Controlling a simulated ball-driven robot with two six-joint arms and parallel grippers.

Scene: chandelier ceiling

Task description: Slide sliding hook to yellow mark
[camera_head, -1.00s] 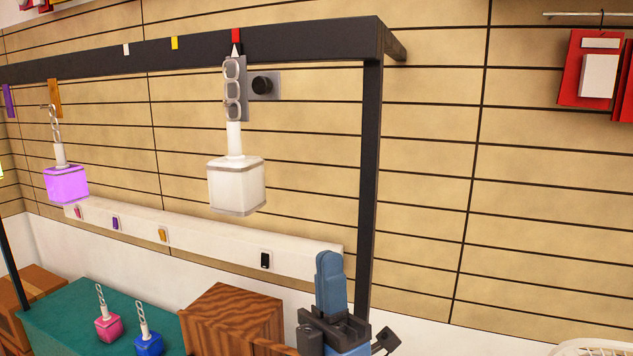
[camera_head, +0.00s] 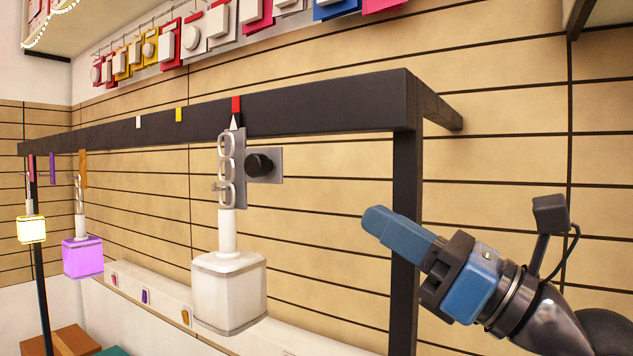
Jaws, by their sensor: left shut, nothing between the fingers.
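The sliding hook is a grey plate (camera_head: 238,150) with a black knob (camera_head: 259,165) on its right side, on the dark rail (camera_head: 320,111). Its white pointer (camera_head: 235,123) sits under the red mark (camera_head: 236,104). A chain and a white cube lamp (camera_head: 229,290) hang from it. The yellow mark (camera_head: 179,114) is on the rail to the left, with a white mark (camera_head: 138,122) beyond it. My left gripper (camera_head: 374,220), blue-fingered, is shut and empty, right of the knob and lower, apart from it. My right gripper is not in view.
The rail's dark post (camera_head: 406,190) stands behind my left gripper. A purple cube lamp (camera_head: 83,257) and a yellow lamp (camera_head: 31,229) hang further left. Space between the knob and my gripper looks clear. A slatted wall (camera_head: 510,110) is behind.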

